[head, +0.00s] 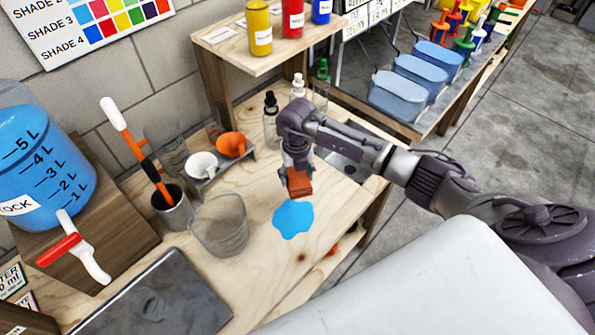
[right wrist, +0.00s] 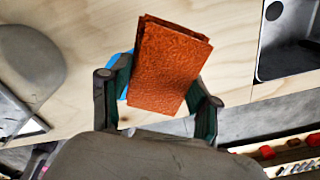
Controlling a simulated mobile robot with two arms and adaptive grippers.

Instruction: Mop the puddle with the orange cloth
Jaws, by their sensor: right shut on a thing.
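The blue puddle (head: 293,218) lies on the wooden bench top near its front edge, in the head view. My right gripper (head: 297,170) is shut on the folded orange cloth (head: 299,184) and holds it just behind the puddle in the picture; I cannot tell whether the cloth touches the bench. In the right wrist view the cloth (right wrist: 170,68) stands between the two fingers (right wrist: 160,90). A bit of the blue puddle (right wrist: 122,72) shows behind it; the rest is hidden there. My left gripper is not in view.
A clear beaker (head: 220,226) stands left of the puddle. A grey holder with a white funnel (head: 202,164) and an orange funnel (head: 232,144) is behind it. Dropper bottles (head: 271,118) stand behind the gripper. A dark plate (head: 160,300) lies at front left.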

